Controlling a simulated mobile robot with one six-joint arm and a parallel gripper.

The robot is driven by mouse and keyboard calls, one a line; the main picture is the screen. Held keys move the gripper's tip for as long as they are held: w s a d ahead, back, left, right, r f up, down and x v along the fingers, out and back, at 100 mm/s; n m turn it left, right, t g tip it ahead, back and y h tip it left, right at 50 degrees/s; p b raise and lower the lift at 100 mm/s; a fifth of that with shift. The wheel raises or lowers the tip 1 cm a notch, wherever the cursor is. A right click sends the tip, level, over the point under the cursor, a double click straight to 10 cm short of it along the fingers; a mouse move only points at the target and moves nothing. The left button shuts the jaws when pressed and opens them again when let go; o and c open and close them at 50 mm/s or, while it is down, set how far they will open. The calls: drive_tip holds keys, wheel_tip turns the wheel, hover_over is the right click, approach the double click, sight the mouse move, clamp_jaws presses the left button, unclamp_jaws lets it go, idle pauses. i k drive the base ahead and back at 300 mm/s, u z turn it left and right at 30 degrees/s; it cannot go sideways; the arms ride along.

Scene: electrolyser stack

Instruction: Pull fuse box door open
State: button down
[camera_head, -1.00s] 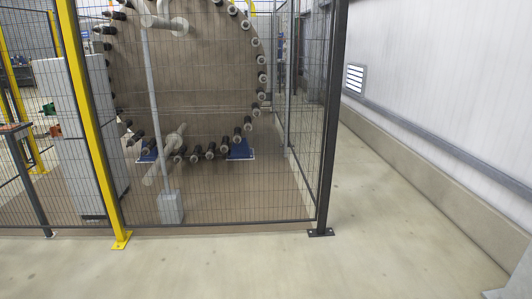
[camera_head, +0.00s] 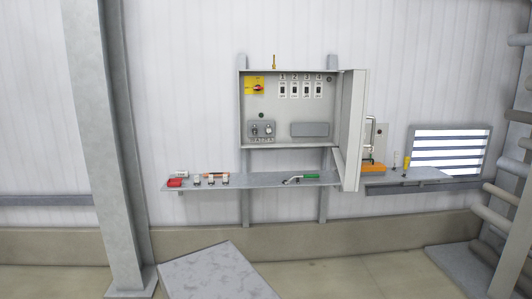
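The fuse box (camera_head: 286,110) hangs on the white wall on grey uprights, in the middle of the head view. Its door (camera_head: 353,130) is hinged on the right side and stands swung open, roughly square to the box. A handle (camera_head: 369,132) shows on the door's outer face at the right. Inside are a yellow and red rotary switch (camera_head: 257,87), a row of several numbered breakers (camera_head: 301,87), sockets at the lower left and a grey plate. My gripper is not in view.
A shelf (camera_head: 250,181) below the box holds red, white and green-handled items. A second shelf (camera_head: 410,180) at right holds an orange item. A steel column (camera_head: 100,120) stands left, a grey plate-like surface (camera_head: 215,275) in front, stacked pipes (camera_head: 505,200) at right.

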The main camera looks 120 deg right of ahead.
sight(348, 157)
drive_tip(key=u, duration=0.85)
drive_tip(key=k, duration=0.15)
drive_tip(key=z, duration=2.8)
drive_tip(key=k, duration=0.15)
drive_tip(key=z, duration=1.25)
drive_tip(key=i, duration=1.7)
drive_tip(key=z, duration=0.25)
